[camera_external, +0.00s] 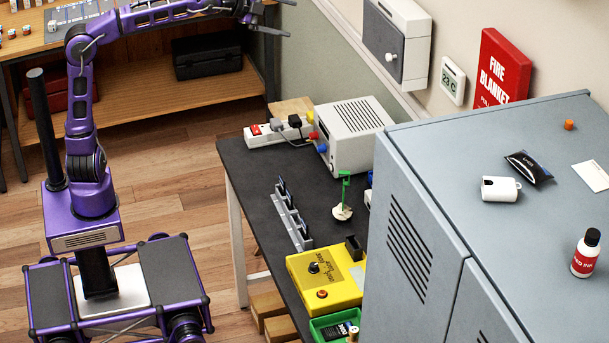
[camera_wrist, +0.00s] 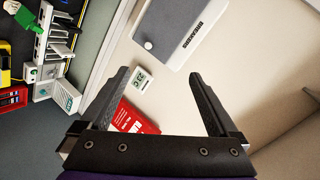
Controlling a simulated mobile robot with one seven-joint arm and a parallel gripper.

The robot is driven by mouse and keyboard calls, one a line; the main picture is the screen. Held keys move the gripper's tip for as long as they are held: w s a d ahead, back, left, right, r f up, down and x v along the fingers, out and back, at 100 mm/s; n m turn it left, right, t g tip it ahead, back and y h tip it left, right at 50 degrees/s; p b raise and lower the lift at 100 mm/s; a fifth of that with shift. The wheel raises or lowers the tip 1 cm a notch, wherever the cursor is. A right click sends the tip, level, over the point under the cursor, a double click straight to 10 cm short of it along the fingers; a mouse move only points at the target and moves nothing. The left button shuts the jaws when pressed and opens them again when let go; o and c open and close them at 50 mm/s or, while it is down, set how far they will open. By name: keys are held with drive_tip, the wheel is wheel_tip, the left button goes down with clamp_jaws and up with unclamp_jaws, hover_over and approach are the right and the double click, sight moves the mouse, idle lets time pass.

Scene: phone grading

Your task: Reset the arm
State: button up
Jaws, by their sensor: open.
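My purple arm is raised and stretches to the right across the top of the external view. My gripper (camera_external: 284,17) is at the top edge there, high above the floor and well away from the dark table. In the wrist view my gripper (camera_wrist: 160,90) shows two dark fingers spread wide with nothing between them. Past the fingers are the wall, the grey breaker box (camera_wrist: 185,25), the small thermometer display (camera_wrist: 139,80) and the red fire blanket case (camera_wrist: 132,117). None of them touches the fingers.
The dark table (camera_external: 255,190) holds a white power supply (camera_external: 350,130), a grey slotted rack (camera_external: 291,218) and a yellow tester box (camera_external: 325,281). A wooden shelf bench stands behind.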

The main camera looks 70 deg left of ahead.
drive_tip(key=s+d+f+m+g+y, duration=0.1)
drive_tip(key=s+d+f, duration=0.15)
drive_tip(key=f, duration=0.25)
drive_tip(key=s+d+f+m+g+y, duration=0.1)
drive_tip(key=s+d+f, duration=0.15)
drive_tip(key=f, duration=0.25)
drive_tip(key=s+a+f+n+g, duration=0.1)
drive_tip(key=s+f+n, duration=0.3)
drive_tip(key=s, duration=0.6)
drive_tip(key=s+a+f+n+g+h, duration=0.1)
drive_tip(key=s+f+n, duration=0.4)
drive_tip(key=s, duration=0.5)
drive_tip(key=s+a+f+n+g+h+p, duration=0.1)
drive_tip(key=s+f+n, duration=0.4)
drive_tip(key=s, duration=0.5)
drive_tip(key=shift+s+a+f+g, duration=0.25)
drive_tip(key=shift+a+f+g, duration=0.3)
drive_tip(key=shift+g, duration=0.65)
drive_tip(key=shift+d, duration=0.1)
